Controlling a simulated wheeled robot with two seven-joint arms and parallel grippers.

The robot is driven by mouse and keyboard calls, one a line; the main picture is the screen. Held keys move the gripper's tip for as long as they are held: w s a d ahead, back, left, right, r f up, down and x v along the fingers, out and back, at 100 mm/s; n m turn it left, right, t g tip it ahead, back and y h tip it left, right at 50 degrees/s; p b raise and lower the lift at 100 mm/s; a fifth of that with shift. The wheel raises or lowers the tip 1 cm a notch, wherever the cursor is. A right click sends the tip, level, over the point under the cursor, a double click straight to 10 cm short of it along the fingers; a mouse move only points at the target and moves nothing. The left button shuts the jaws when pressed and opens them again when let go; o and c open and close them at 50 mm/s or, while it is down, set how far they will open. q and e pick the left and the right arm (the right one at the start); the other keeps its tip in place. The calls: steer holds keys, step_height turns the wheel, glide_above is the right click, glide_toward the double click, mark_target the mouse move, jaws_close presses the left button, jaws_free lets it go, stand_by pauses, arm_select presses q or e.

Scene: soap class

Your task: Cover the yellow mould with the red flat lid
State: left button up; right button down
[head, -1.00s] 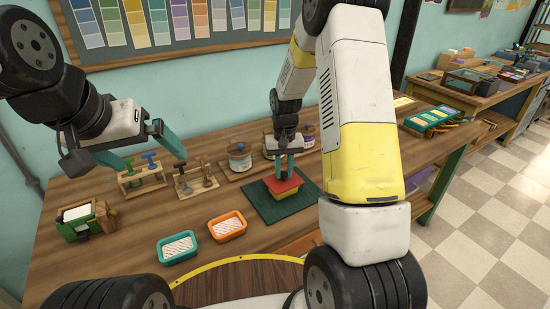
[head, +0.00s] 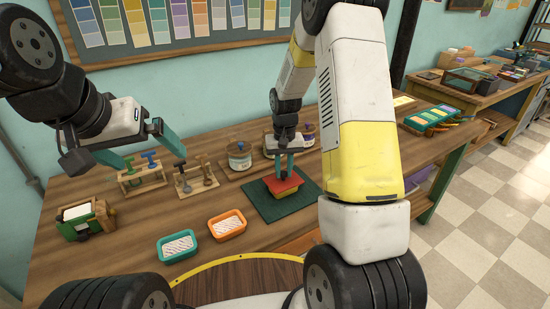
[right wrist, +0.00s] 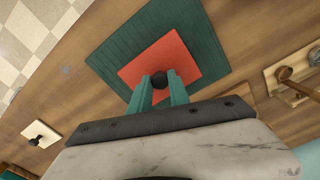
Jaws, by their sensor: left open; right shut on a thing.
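The yellow mould (head: 285,193) sits on the dark green mat (head: 264,209). The red flat lid (head: 288,184) lies over the top of the mould. In the right wrist view the red lid (right wrist: 180,58) hides the mould below it, and its dark round knob (right wrist: 172,78) is between the fingers. My right gripper (right wrist: 160,82) is shut on the knob from above; it also shows in the head view (head: 288,168). My left gripper (head: 157,158) is open and empty, in the air above the left part of the table, well away from the mould.
An orange mould (head: 228,225) and a teal mould (head: 177,246) with striped contents stand in front of the mat. Wooden stamp racks (head: 142,180), lidded pots (head: 240,157) and a green-and-wood box (head: 84,220) stand further left and back. Bare table lies between them.

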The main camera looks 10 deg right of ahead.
steer(key=shift+f, duration=0.1)
steer(key=c, duration=0.7)
jaws_free()
steer(key=shift+o, duration=0.2)
steer(key=shift+r, duration=3.5)
